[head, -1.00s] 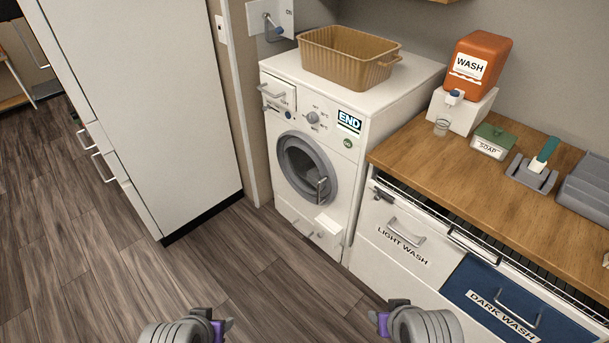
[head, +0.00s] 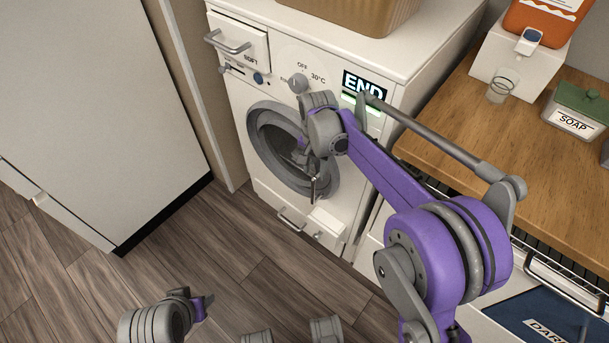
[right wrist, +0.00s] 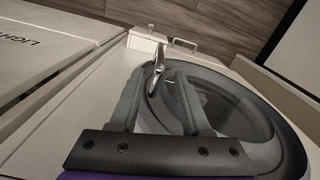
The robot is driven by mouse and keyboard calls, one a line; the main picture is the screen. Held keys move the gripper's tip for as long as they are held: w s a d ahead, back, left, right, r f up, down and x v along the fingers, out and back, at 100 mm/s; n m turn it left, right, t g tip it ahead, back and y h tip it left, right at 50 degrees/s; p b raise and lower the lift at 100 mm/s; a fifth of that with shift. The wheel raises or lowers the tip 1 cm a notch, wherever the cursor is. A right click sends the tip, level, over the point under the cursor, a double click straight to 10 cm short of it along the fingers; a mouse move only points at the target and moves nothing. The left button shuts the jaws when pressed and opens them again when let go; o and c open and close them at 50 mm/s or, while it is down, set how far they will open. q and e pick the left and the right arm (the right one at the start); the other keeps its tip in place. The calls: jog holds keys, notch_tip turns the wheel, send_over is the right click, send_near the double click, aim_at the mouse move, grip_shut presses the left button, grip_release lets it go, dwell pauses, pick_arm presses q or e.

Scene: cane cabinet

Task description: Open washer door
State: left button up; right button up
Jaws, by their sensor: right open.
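The white washer (head: 237,99) stands against the wall, its round grey-rimmed door (head: 262,158) shut. The door has a small metal handle (head: 314,187) on its right side. My right gripper (head: 308,160) is in front of the door, just above the handle in the head view, its fingers partly hidden by the wrist. In the right wrist view the right gripper (right wrist: 158,78) is open, with the handle (right wrist: 157,74) showing between its fingertips; contact cannot be told. My left gripper (head: 203,303) is low at the left, its jaws unclear.
A tan basket (head: 350,10) sits on the washer. A wooden counter (head: 455,125) with a soap box (head: 577,112) and a dispenser stands at the right. A tall white cabinet (head: 90,100) is at the left. The floor before the washer is clear.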

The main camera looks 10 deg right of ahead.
aim_at(313, 190)
jog(key=shift+w+f, duration=0.25)
jog(key=shift+f, duration=0.1)
jog(key=shift+s+f, duration=0.1)
jog(key=shift+f, duration=0.2)
notch_tip(313, 190, down, 10)
jog(key=b, duration=0.2)
jog(key=shift+s+r+b, duration=0.15)
jog(key=shift+r+b, duration=0.1)
jog(key=shift+b, duration=0.05)
grip_shut()
dwell(0.8)
